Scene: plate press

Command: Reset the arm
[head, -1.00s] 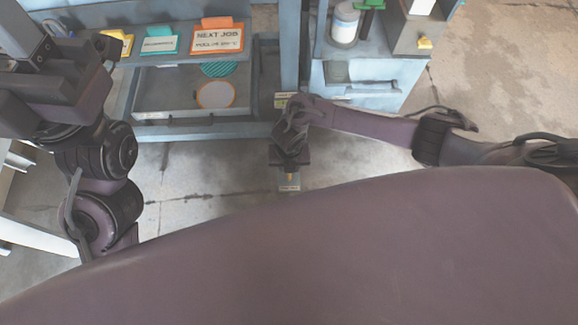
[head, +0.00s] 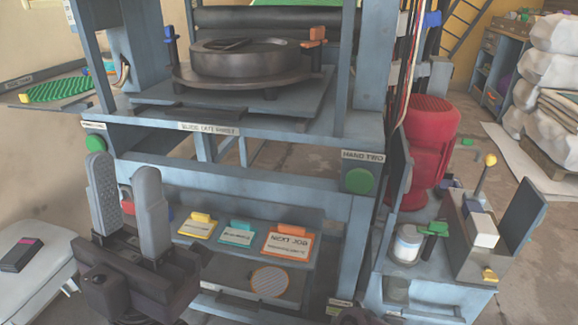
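My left gripper (head: 126,172) stands upright at the lower left in front of the press. Its two grey fingers are apart with nothing between them. A small dark piece at the bottom edge, right of centre, seems to be part of my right arm; the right gripper's fingers are below the picture. The blue-grey plate press (head: 270,152) fills the middle, with a dark round plate (head: 245,62) on its bed. Green buttons sit on its front at left (head: 95,142) and right (head: 359,180).
A shelf below holds yellow (head: 197,228), teal (head: 237,236) and orange (head: 287,244) cards. At right are a red motor-like cylinder (head: 430,135), a white jar (head: 407,244) and a side cabinet (head: 430,290). A grey padded surface (head: 38,262) is at far left.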

